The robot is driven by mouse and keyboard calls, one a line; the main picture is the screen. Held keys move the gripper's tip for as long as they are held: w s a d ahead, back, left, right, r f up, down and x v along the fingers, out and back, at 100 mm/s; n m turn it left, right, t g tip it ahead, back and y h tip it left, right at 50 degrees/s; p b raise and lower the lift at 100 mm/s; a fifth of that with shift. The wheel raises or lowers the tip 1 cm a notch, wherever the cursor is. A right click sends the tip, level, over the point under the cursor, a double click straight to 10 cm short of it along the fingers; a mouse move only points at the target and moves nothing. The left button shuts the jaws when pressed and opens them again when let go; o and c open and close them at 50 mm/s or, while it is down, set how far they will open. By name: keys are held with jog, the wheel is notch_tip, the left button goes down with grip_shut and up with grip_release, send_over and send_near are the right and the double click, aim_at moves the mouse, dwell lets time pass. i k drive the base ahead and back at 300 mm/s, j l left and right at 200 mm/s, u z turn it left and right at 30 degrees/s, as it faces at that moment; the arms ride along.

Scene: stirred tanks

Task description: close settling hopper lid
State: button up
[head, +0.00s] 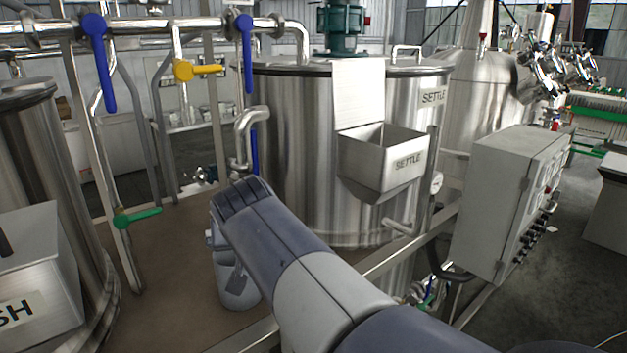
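The settling hopper (380,185) is a metal box with a sloped underside on the front of the tall steel tank marked SETTLE (290,150). Its front also bears a SETTLE label. Its lid (358,95) is a flat pale panel standing upright at the back of the hopper, against the tank. The hopper's top is open. My arm reaches in from the lower right and bends down left of the hopper. My gripper's fingers do not show.
A grey control box (512,195) stands right of the hopper. Pipes with blue valve handles (96,60), a yellow handle (197,69) and a green handle (138,217) are at the left. Another hopper (35,270) is at the lower left. A bent pipe (247,135) stands beside the settling tank.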

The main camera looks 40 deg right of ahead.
aim_at(358, 85)
jog(key=k+z, duration=0.1)
jog(key=z, duration=0.95)
jog(key=i+j+z, duration=0.1)
jog(key=z, duration=0.25)
